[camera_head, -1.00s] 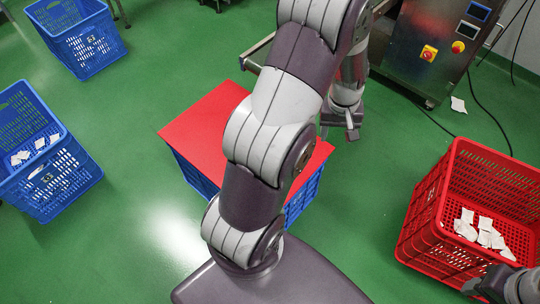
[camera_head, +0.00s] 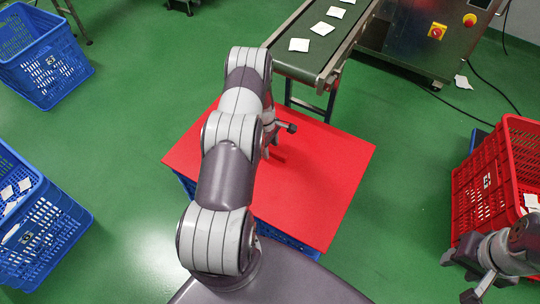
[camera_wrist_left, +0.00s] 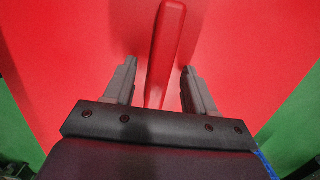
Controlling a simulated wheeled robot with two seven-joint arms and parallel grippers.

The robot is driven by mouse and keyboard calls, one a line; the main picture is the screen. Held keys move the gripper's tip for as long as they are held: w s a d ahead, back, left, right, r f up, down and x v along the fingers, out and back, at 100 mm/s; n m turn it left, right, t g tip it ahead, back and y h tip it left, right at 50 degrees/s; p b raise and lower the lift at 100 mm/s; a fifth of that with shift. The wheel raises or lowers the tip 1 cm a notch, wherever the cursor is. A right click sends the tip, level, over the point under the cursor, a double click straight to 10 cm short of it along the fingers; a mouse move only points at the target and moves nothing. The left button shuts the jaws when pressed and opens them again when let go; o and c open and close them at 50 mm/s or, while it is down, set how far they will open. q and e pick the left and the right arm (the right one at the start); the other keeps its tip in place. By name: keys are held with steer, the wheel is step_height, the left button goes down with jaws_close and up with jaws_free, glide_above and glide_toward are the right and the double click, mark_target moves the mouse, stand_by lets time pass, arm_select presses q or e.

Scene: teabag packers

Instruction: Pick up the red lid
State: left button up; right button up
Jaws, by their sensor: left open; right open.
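The red lid (camera_head: 325,190) is a flat red sheet lying on a blue crate (camera_head: 292,244) in front of me. My left arm crosses over it and hides part of its left side. My left gripper (camera_head: 274,143) is over the lid's far part, partly hidden by the arm. In the left wrist view the lid (camera_wrist_left: 80,50) fills most of the picture, and a raised red handle bar (camera_wrist_left: 166,45) runs between the open fingers of the left gripper (camera_wrist_left: 158,68). I cannot tell whether the fingers touch it. My right gripper (camera_head: 474,277) is open at the lower right.
A conveyor (camera_head: 310,68) carrying white packets stands just beyond the lid, beside a steel machine (camera_head: 400,35). A red crate (camera_head: 485,190) is at the right, near my right gripper. Two blue crates (camera_head: 40,60) stand at the left. Green floor is clear between them.

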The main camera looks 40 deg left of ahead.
arm_select(q)
steer(key=shift+f, duration=0.5)
steer(key=shift+r, duration=0.1)
jaws_close()
steer(key=shift+r, duration=0.1)
